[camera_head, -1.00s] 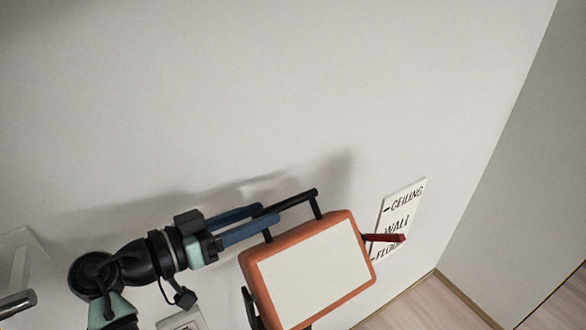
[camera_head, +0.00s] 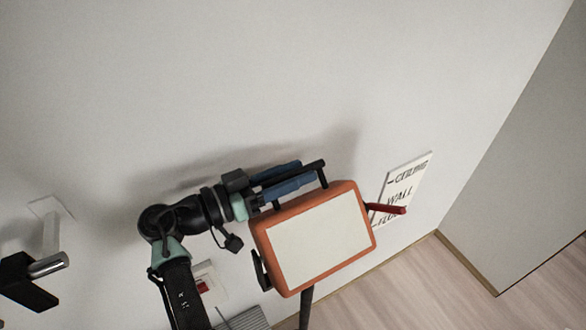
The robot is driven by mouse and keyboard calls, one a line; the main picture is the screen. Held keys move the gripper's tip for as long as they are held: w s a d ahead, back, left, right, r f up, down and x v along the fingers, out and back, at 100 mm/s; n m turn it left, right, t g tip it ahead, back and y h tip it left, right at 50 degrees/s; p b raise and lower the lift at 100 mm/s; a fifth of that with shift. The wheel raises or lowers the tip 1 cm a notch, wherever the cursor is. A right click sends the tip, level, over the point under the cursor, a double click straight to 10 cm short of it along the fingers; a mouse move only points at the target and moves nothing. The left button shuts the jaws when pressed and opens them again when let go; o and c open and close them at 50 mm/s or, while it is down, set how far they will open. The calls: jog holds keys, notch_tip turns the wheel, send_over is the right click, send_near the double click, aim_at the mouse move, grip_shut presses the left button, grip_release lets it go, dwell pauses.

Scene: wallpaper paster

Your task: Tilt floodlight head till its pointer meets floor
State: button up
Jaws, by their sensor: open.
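The floodlight head (camera_head: 315,240) is an orange frame around a pale panel, on a dark stand (camera_head: 306,308). A black handle bar (camera_head: 315,168) runs along its top. A red pointer (camera_head: 386,208) sticks out from its right side. In this view its tip lies over the lower part of the white sign (camera_head: 402,188), between WALL and FLOOR; the FLOOR mark is partly hidden. My gripper (camera_head: 294,177) is open, its two blue fingers on either side of the handle bar near its left part. I cannot tell whether they touch it.
A door-handle-like metal bar (camera_head: 49,264) juts from the wall at left. A wall plate with a red switch (camera_head: 203,286) and a grey ribbed object (camera_head: 243,319) sit below my arm. Wooden floor (camera_head: 410,285) is clear at right.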

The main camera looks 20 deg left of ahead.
grip_shut()
dwell(1.4)
